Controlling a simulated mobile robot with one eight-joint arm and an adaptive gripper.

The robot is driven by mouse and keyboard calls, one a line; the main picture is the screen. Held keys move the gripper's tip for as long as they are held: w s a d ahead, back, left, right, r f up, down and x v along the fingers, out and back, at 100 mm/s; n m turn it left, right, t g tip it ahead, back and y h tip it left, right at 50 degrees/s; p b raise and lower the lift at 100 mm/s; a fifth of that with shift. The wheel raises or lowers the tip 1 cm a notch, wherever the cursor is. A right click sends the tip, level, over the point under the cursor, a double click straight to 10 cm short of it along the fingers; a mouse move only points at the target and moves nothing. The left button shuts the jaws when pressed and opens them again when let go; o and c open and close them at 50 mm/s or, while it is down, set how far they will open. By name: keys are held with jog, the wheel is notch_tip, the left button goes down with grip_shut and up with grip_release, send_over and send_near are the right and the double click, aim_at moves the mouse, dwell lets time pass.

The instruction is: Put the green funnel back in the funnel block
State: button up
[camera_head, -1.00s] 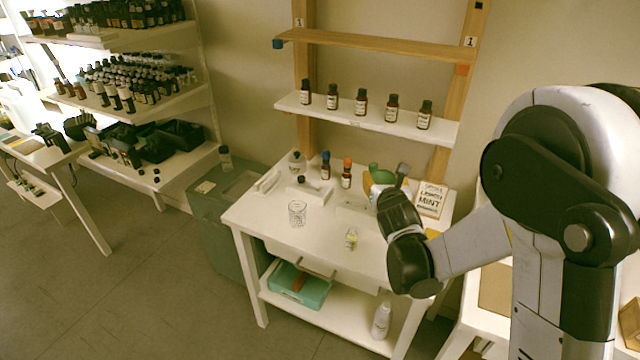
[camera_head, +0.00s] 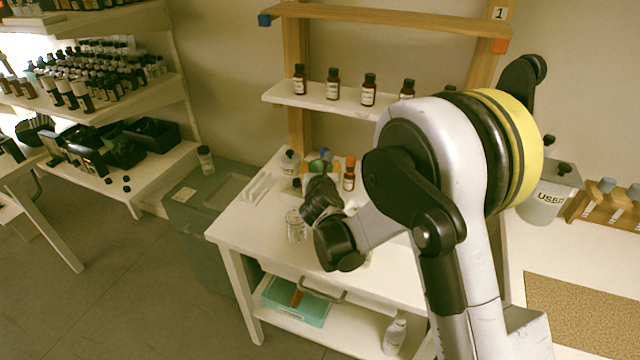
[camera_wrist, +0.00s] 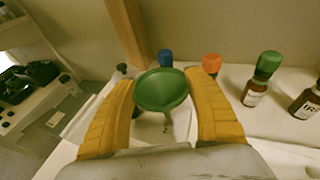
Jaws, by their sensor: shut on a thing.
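The green funnel (camera_wrist: 160,92) is held between the two yellow fingers of my gripper (camera_wrist: 163,84) in the wrist view, its wide mouth facing the camera. My gripper is shut on it. In the head view my dark gripper (camera_head: 321,192) is over the back left part of the white work table (camera_head: 262,228), and only a little green shows beyond it. The funnel block cannot be made out clearly; the funnel and my gripper cover part of that area.
A glass beaker (camera_head: 296,225) stands close below my gripper. An orange-capped bottle (camera_head: 349,174) and a blue-capped bottle (camera_wrist: 165,58) stand behind the funnel. A green-capped bottle (camera_wrist: 257,88) is to the right. Brown bottles line the shelf (camera_head: 285,93) above.

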jog(key=shift+f+b, duration=1.1)
jog(key=shift+f, duration=0.9)
jog(key=shift+f, duration=0.15)
jog(key=shift+w+f, duration=0.1)
jog(key=shift+f, duration=0.15)
jog(key=o, duration=0.9)
